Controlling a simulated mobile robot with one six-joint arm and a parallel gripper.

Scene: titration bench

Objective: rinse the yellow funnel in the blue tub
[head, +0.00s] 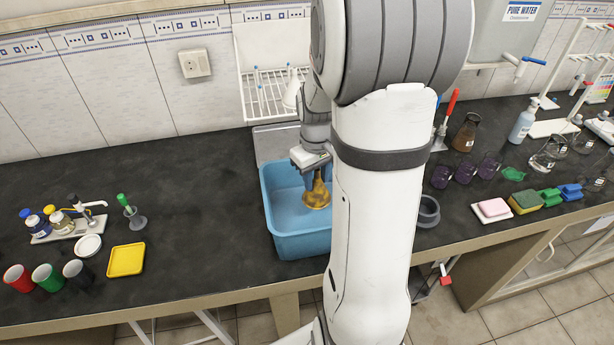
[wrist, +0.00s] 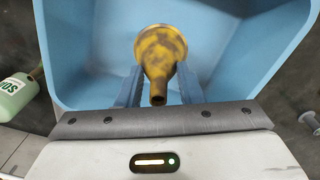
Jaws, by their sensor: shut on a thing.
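The yellow funnel (head: 317,193) is inside the blue tub (head: 300,243), below the rim, with its wide end down and its stem up. In the wrist view the funnel (wrist: 161,50) has dark brownish patches on it. My gripper (wrist: 160,85) is shut on the funnel, one finger on each side of it. In the head view my gripper (head: 311,178) reaches down into the tub, and my arm hides the tub's right side. I cannot tell whether the funnel touches the tub's floor, or whether there is water in the tub (wrist: 70,50).
A white drying rack (head: 268,97) stands behind the tub at the wall. A green-and-white bottle (wrist: 13,95) is beside the tub in the wrist view. Cups (head: 47,277), a yellow tray (head: 126,260) and bottles are at left. Flasks and sponges (head: 525,202) are at right.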

